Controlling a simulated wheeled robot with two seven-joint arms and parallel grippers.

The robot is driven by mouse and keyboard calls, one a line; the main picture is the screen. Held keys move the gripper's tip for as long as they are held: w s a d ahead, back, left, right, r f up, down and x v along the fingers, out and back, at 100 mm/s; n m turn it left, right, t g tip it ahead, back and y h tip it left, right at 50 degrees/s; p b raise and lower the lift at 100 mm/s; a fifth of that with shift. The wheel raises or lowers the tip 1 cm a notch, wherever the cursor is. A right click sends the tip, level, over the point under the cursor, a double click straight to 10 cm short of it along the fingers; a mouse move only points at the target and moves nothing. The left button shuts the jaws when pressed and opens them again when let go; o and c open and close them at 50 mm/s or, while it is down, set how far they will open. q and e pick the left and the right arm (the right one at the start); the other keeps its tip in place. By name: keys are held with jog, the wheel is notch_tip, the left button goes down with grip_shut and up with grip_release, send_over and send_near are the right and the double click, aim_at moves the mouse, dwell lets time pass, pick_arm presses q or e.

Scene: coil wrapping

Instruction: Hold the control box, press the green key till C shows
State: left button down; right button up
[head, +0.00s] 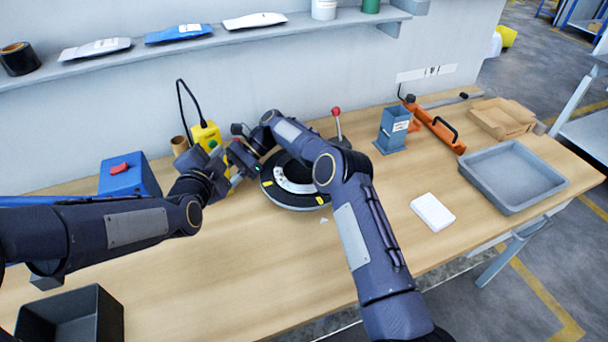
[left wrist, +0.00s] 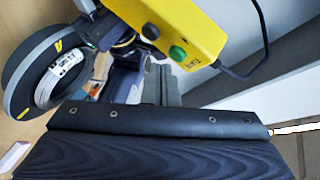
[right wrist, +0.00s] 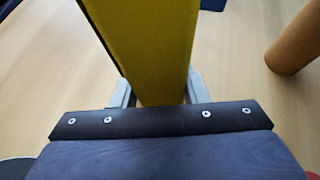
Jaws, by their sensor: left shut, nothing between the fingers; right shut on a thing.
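The yellow control box (head: 207,135) is raised above the back left of the table, with a black cable. In the left wrist view the box (left wrist: 190,25) shows a green key (left wrist: 177,54), a darker key beside it and a small dark display with lettering too small to read surely. My right gripper (right wrist: 157,95) is shut on the box (right wrist: 145,45), one finger on each side. My left gripper (head: 216,160) is shut and empty close to the box; its fingertips (left wrist: 165,85) are below the green key, apart from it in the picture.
A black ring machine (head: 285,200) with a white coil stands beside the grippers. A blue box with a red switch (head: 123,172), a brown tube (head: 179,145) and a black bin (head: 95,312) are at left. A grey tray (head: 512,175) and white block (head: 433,212) are at right.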

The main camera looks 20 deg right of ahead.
pick_arm(q)
jog(key=shift+w, duration=0.1)
jog(key=shift+w+a, duration=0.15)
jog(key=shift+w, duration=0.15)
jog(key=shift+w, duration=0.25)
dwell(0.4)
jog(key=shift+s, duration=0.7)
jog(key=shift+d, duration=0.2)
jog(key=s, duration=0.2)
jog(key=s+d, duration=0.1)
jog(key=s, duration=0.2)
jog(key=shift+s+d, duration=0.35)
dwell(1.8)
